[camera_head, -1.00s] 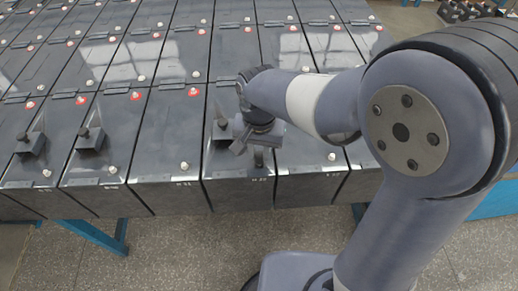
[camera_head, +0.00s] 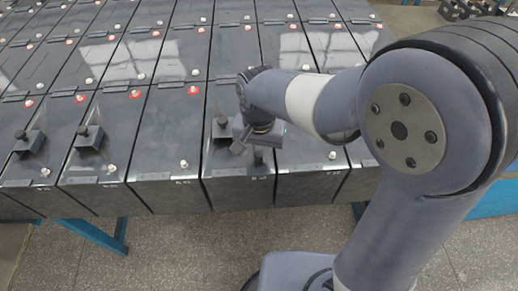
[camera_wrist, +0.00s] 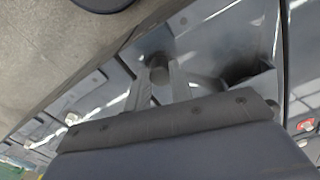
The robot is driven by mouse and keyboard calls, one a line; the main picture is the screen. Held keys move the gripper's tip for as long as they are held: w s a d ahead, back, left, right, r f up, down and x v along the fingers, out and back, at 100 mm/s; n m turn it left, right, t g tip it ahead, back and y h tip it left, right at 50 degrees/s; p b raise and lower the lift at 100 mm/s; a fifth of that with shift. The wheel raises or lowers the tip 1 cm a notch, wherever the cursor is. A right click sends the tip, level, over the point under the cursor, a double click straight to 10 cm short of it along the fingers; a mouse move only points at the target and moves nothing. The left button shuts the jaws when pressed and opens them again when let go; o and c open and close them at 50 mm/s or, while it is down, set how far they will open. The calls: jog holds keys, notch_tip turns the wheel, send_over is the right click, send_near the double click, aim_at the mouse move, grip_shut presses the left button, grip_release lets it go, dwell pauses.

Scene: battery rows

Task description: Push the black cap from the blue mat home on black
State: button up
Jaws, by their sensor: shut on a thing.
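My gripper (camera_head: 250,146) points down over the front end of a dark battery (camera_head: 235,190) in the near row. In the wrist view its fingers (camera_wrist: 158,85) are shut on a small dark round cap (camera_wrist: 157,69). In the head view the dark cap (camera_head: 258,157) shows just below the fingers, where neighbouring batteries have their front terminals. It stands roughly upright at the battery top. The terminal under it is hidden, so I cannot tell how far the cap sits on it. No blue mat can be made out.
A raised box with a dark plug (camera_head: 222,120) stands on the same battery, close left of my gripper. Similar boxes (camera_head: 88,138) stand on batteries further left. Neighbours have pale front terminals (camera_head: 184,164) and red-ringed ones (camera_head: 194,90). A blue frame (camera_head: 95,236) supports the row above open floor.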

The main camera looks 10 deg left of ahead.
jog(key=shift+f, duration=0.1)
jog(key=o, duration=1)
jog(key=shift+o, duration=0.6)
jog(key=o, duration=0.4)
jog(key=shift+r+p, duration=2.9)
jog(key=shift+r, duration=0.65)
